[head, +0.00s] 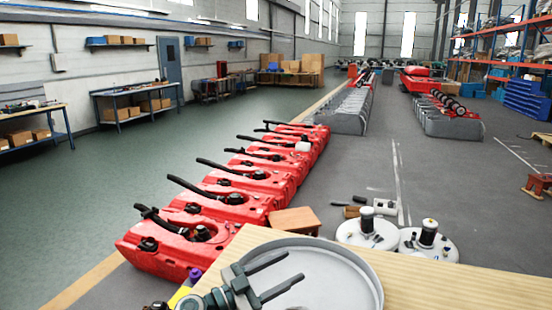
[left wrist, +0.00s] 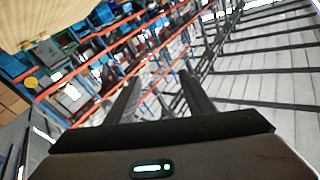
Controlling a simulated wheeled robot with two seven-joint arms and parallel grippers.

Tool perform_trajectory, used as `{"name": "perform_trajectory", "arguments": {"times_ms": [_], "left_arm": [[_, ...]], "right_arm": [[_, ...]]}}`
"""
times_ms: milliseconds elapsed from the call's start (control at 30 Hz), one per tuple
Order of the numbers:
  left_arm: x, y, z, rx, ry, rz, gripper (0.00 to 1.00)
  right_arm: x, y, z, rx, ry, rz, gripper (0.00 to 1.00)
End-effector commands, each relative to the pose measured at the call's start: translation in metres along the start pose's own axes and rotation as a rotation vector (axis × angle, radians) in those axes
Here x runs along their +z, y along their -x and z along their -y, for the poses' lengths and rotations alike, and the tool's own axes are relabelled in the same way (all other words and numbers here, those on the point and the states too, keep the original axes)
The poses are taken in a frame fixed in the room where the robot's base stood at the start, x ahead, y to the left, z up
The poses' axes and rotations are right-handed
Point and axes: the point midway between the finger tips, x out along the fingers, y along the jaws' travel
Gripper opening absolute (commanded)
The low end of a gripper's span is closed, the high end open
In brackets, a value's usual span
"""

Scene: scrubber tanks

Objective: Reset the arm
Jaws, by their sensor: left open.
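My left gripper (head: 295,267) is at the bottom middle of the head view, in front of a round grey dish-like part (head: 345,285). Its two dark fingers are spread apart and point to the right, with nothing between them. I cannot tell its height above the part. In the left wrist view the same gripper (left wrist: 158,76) shows two separated fingers with only distant shelves and the wall behind them. My right gripper is not in view.
A light wooden tabletop (head: 450,288) fills the bottom right. Red tanks (head: 205,235) with black hoses stand in a row beyond it. Two white round parts (head: 430,246) with black fittings sit past its far edge. Green floor (head: 60,220) is clear at left.

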Motion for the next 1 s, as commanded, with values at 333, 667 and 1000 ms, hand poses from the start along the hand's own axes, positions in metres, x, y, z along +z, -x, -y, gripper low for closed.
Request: {"name": "perform_trajectory", "arguments": {"times_ms": [333, 667, 1000], "left_arm": [[0.017, 0.084, 0.019, -0.585, 0.139, 0.013, 0.48], [0.104, 0.226, -0.027, -0.948, 0.333, 0.451, 0.48], [0.158, 0.366, -0.164, -0.926, 0.548, 1.028, 0.48]], "right_arm": [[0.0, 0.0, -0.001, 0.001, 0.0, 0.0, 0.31], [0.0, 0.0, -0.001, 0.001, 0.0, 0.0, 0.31], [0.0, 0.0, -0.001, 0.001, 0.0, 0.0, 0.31]]}}
